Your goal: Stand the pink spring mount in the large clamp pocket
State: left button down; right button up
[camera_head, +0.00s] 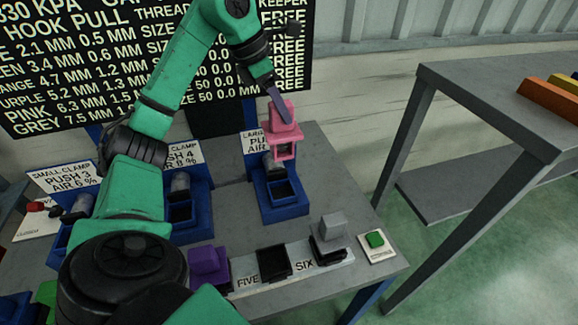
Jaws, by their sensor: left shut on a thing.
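The pink spring mount (285,149) hangs upright in my left gripper (280,108), which is shut on its upper part. The large clamp (284,208) is a blue block at the right of the clamp row, with a dark square pocket (284,190) at its front. The mount is above and slightly behind that pocket in the picture. It overlaps the clamp's grey cylinder and partly covers the sign. Whether it touches the clamp cannot be told. My right gripper is not in view.
Other blue clamps (190,217) stand to the left, partly behind my left arm. In front, a labelled strip holds a purple mount (208,264), a dark empty holder (273,263) and a grey mount (332,232). A green button (375,239) sits at the right corner. A lettered board stands behind.

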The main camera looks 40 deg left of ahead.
aim_at(271, 130)
pick_arm(q)
jog(key=f, duration=0.1)
jog(key=s+f, duration=0.1)
jog(key=f, duration=0.1)
jog(key=s+f+b, duration=0.1)
jog(key=f, duration=0.1)
notch_tip(271, 130, down, 3)
jog(key=shift+w+a+r, duration=0.1)
jog(key=shift+w+r, duration=0.05)
jog(key=shift+r, duration=0.05)
jog(key=x, duration=0.2)
jog(key=a+x, duration=0.1)
jog(key=x, duration=0.1)
jog(key=shift+w+d+f, duration=0.1)
jog(key=shift+f, duration=0.2)
notch_tip(271, 130, down, 3)
jog(key=shift+f, duration=0.25)
jog(key=shift+c, duration=2.2)
grip_release()
jog(key=shift+s, duration=0.25)
jog(key=shift+r, duration=0.1)
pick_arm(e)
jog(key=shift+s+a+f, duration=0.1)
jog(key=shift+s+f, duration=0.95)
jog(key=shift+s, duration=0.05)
